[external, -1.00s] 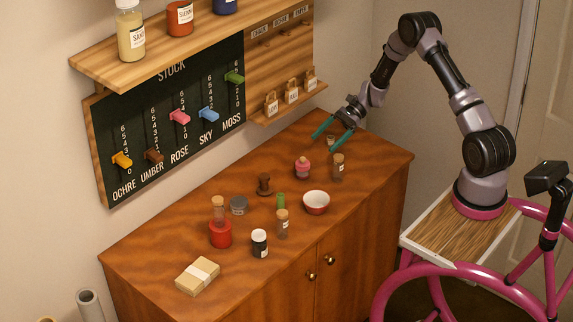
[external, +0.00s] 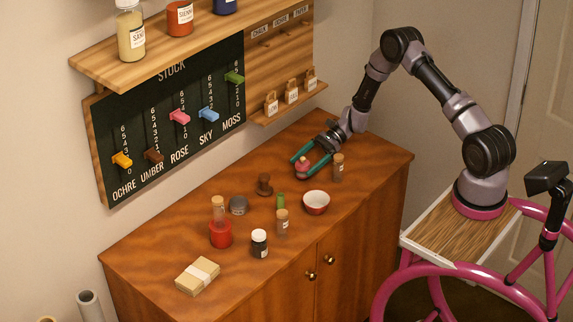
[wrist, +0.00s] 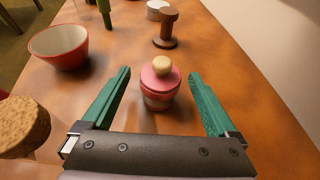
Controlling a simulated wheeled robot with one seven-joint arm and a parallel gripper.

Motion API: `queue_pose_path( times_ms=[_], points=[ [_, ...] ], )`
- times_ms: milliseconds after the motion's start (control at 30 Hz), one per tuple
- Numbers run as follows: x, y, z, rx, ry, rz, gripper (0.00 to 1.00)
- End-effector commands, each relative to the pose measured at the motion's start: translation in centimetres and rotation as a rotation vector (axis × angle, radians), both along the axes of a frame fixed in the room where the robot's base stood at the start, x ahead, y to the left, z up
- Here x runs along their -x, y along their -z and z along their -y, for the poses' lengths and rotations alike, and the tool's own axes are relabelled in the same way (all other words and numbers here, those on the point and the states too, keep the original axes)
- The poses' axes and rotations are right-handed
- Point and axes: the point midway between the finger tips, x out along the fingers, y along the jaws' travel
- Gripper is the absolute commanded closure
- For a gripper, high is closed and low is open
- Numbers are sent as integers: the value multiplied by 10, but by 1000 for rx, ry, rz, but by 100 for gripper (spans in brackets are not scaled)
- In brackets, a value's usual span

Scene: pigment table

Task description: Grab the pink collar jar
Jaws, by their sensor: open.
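The pink collar jar (external: 302,168) stands upright on the wooden cabinet top, near its back right part. In the wrist view the jar (wrist: 160,86) has a pink collar and a round cream stopper. My gripper (external: 302,167) is open, its teal fingers on either side of the jar. In the wrist view the gripper (wrist: 160,88) shows a gap between each finger and the jar, and the jar sits between the fingertips.
A corked vial (external: 338,167) stands close to the right of my gripper; its cork (wrist: 22,125) shows at the wrist view's left. A red bowl (external: 316,203), a brown spool-shaped stand (external: 264,185) and a green item (external: 281,201) are nearby. The stock board (external: 175,120) hangs behind.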

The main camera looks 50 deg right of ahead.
Motion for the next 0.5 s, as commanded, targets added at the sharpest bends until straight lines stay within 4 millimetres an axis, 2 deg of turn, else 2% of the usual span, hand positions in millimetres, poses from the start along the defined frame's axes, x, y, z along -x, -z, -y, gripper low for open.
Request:
queue_pose_path(
  times_ms=[100, 300, 367, 500],
  points=[
    [-2, 6, -11, 1, 0, -1, 6],
    [-3, 6, -12, 0, 1, 0, 6],
    [-3, 6, -12, 0, 1, 0, 29],
    [-3, 5, -12, 0, 1, 0, 83]
  ],
)
